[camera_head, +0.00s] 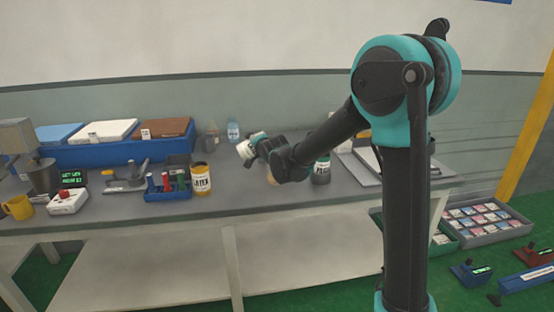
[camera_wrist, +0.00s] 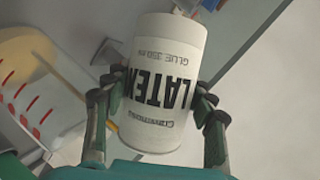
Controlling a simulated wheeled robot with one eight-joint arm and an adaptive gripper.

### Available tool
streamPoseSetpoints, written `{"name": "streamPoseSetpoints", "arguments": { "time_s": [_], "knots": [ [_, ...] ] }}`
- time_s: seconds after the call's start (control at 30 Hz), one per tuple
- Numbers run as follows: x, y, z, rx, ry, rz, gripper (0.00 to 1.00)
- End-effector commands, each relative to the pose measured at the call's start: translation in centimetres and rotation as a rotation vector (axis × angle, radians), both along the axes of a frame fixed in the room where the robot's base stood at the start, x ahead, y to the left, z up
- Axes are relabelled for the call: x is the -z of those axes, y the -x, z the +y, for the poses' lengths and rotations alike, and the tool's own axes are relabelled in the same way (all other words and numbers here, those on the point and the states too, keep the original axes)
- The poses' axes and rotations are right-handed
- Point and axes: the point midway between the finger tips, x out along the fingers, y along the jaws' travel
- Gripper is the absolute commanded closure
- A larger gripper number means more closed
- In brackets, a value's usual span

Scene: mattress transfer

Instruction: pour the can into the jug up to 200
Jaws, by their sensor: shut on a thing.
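The can (camera_head: 248,149) is white and is tilted well over above the bench in the head view. In the wrist view the same can (camera_wrist: 160,55) shows the words LATEX and GLUE upside down. My gripper (camera_wrist: 156,90) is shut on it, with a dark finger on each side. In the head view my gripper (camera_head: 262,147) mostly hides the jug.
A can with a yellow lower part (camera_head: 201,180) and a dark can (camera_head: 321,171) stand on the bench (camera_head: 235,207) near my gripper. A blue rack (camera_head: 167,194) with small coloured items is to the left. A long blue bin (camera_head: 90,155) stands behind.

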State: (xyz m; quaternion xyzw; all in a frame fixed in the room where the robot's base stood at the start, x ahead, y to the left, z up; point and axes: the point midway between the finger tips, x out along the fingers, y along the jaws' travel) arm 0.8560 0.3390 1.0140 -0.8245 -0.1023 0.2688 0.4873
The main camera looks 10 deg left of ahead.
Motion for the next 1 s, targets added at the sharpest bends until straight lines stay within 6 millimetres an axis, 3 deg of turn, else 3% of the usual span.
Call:
{"name": "streamPoseSetpoints", "arguments": {
  "time_s": [1.0],
  "knots": [
    [-0.18, -0.03, -0.03, 0.000, -0.070, 0.015, 0.88]
  ]
}}
